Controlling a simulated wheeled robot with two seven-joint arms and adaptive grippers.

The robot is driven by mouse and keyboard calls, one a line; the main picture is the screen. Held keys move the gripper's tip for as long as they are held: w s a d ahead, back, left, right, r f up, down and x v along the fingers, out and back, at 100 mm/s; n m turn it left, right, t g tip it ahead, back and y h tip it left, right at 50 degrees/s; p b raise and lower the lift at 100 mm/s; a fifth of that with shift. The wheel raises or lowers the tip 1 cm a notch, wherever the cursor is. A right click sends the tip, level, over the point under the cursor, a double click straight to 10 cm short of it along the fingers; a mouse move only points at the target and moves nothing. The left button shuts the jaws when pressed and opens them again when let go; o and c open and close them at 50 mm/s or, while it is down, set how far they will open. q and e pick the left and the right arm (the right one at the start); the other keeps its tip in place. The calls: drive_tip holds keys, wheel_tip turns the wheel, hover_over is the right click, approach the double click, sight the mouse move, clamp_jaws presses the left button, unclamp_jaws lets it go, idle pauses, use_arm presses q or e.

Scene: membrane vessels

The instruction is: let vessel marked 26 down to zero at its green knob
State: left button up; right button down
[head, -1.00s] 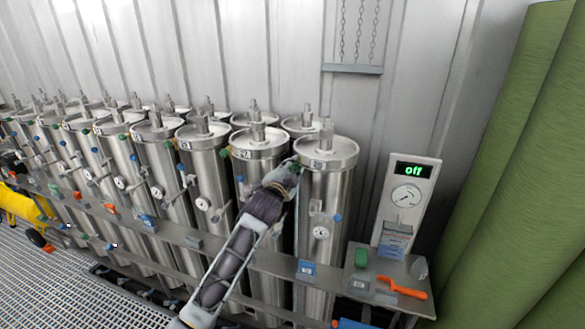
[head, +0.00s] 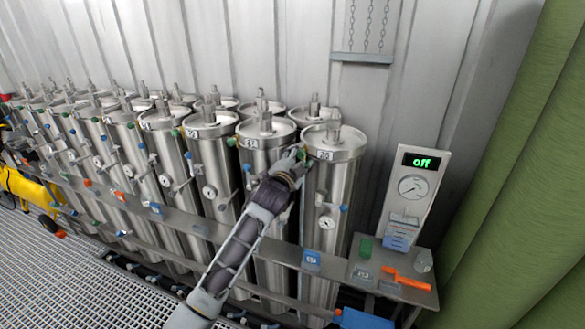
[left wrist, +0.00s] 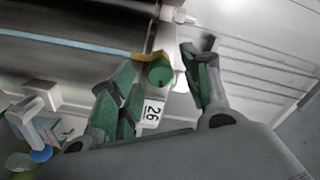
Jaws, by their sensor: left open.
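The vessel marked 26 (head: 331,185) is a tall steel cylinder at the right end of the front row in the head view. Its white label, reading 26, shows in the left wrist view (left wrist: 151,113). Its green knob (left wrist: 160,71) sits near the top, between the spread green-padded fingers of my left gripper (left wrist: 158,88). The fingers stand apart, with a visible gap on each side of the knob. In the head view my left gripper (head: 296,162) is at the vessel's upper left and hides most of the knob. My right gripper is not in view.
Similar steel vessels (head: 211,170) stand close together to the left. A gauge panel (head: 412,190) reading "off" stands at the right, above a small shelf with an orange tool (head: 406,279). Large green rolls (head: 520,190) fill the far right. Grating floor (head: 90,270) lies in front.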

use_arm(q)
drive_tip(key=v, duration=1.2)
idle(0.4)
drive_tip(key=shift+w, duration=0.1)
